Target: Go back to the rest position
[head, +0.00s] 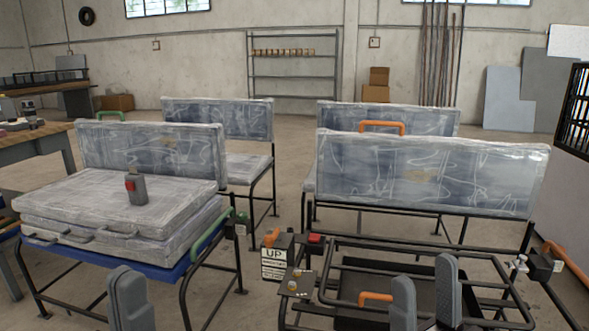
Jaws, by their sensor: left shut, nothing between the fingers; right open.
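My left gripper (128,292) is at the bottom left of the head view. Its grey fingers are together and hold nothing. It is in front of a bench with wrapped seat pads (120,200). My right gripper (425,295) is at the bottom, right of centre. Its two grey fingers stand apart with nothing between them, in front of an open black seat frame (375,262). Only the finger ends of both grippers show; their arms are out of view.
A grey tool with a red part (137,190) stands on the pads. A box marked UP (276,260) is beside the open frame. An orange handle (376,297) is close left of my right gripper. More wrapped benches (217,120) stand behind. Floor shows between the benches.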

